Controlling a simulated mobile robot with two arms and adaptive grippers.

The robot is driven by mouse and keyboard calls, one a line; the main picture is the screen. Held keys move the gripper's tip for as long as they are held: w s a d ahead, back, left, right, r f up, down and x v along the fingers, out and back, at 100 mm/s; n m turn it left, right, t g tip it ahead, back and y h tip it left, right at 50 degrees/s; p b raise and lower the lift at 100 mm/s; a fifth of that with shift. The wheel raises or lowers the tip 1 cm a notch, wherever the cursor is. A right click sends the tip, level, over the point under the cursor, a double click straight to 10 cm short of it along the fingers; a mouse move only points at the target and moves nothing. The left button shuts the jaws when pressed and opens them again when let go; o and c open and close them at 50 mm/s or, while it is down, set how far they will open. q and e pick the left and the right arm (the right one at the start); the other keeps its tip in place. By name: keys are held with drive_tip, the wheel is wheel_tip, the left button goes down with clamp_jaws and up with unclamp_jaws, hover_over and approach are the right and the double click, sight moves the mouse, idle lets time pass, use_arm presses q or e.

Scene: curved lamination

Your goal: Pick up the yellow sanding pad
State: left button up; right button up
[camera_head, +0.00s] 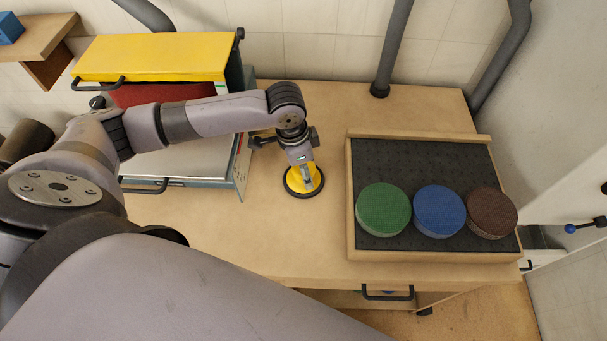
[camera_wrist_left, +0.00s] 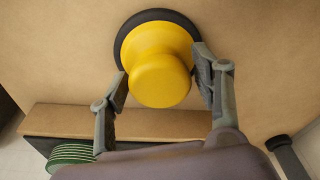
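The yellow sanding pad (camera_head: 306,183) stands on the wooden workbench, a yellow knob on a wider black disc. My left gripper (camera_head: 301,171) is directly over it, pointing down. In the left wrist view the yellow sanding pad (camera_wrist_left: 160,78) sits between the two fingers of my left gripper (camera_wrist_left: 162,74). The fingers are spread on either side of the yellow knob, close to it, and a narrow gap seems to show beside the right finger. The pad's black disc appears flat on the bench. My right gripper is not in view.
A wood-framed tray (camera_head: 350,190) with a dark mat holds green (camera_head: 383,209), blue (camera_head: 439,211) and brown (camera_head: 492,212) round pads. A yellow-topped toolbox (camera_head: 155,57) with open drawers stands left of the gripper. Bare bench lies between pad and tray. Grey pipes (camera_head: 393,45) rise behind.

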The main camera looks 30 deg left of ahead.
use_arm(q)
drive_tip(key=c, duration=1)
drive_tip(key=shift+r, duration=0.2)
wheel_tip(320, 180, up, 20)
drive_tip(key=shift+f+p, duration=0.15)
drive_tip(key=shift+p, duration=0.2)
